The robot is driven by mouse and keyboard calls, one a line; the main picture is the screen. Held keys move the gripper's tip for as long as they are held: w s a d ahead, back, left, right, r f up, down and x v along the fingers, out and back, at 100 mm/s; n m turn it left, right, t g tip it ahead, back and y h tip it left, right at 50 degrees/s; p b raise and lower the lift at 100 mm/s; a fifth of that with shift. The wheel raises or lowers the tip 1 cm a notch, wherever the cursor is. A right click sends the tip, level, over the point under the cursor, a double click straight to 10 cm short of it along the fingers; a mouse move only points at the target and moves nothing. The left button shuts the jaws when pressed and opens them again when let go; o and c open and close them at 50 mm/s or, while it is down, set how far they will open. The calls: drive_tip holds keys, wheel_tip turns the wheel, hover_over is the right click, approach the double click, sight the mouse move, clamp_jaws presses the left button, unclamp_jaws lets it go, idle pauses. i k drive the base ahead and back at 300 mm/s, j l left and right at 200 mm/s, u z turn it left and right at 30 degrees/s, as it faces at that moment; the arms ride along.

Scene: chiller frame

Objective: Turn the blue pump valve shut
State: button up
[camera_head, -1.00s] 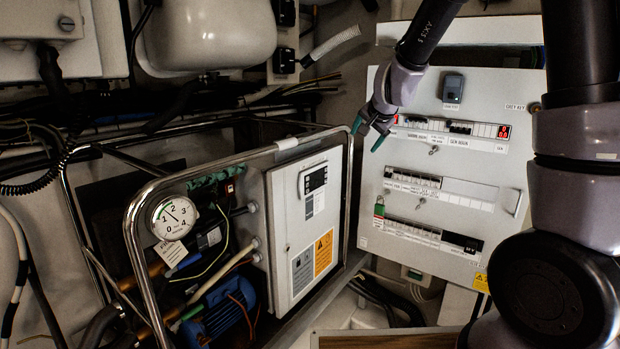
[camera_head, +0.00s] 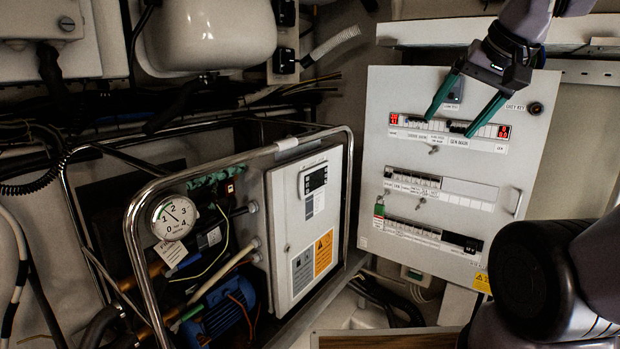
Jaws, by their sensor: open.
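The pump unit stands at the left of the head view inside a chrome tube frame (camera_head: 133,235). A small blue piece, perhaps the valve handle (camera_head: 187,262), shows beside a white tag (camera_head: 170,252) below the pressure gauge (camera_head: 173,217). Its exact shape and turn are too small and dark to tell. A larger blue motor body (camera_head: 228,312) sits lower down. My gripper (camera_head: 451,127) is at the upper right, in front of the breaker panel. Its two green fingers are spread apart with nothing between them. It is well to the right of the pump unit and apart from it.
A white breaker panel (camera_head: 400,215) stands behind my gripper. A grey control box (camera_head: 288,235) fills the frame's right side. The frame's tubes, pipes and hanging cables crowd the pump. Open space lies in front of the panel.

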sight(168, 273)
drive_tip(key=u, duration=1.4)
drive_tip(key=k+j+u, duration=0.3)
drive_tip(key=k, duration=0.25)
drive_tip(key=j, duration=0.2)
drive_tip(key=i+u, duration=0.05)
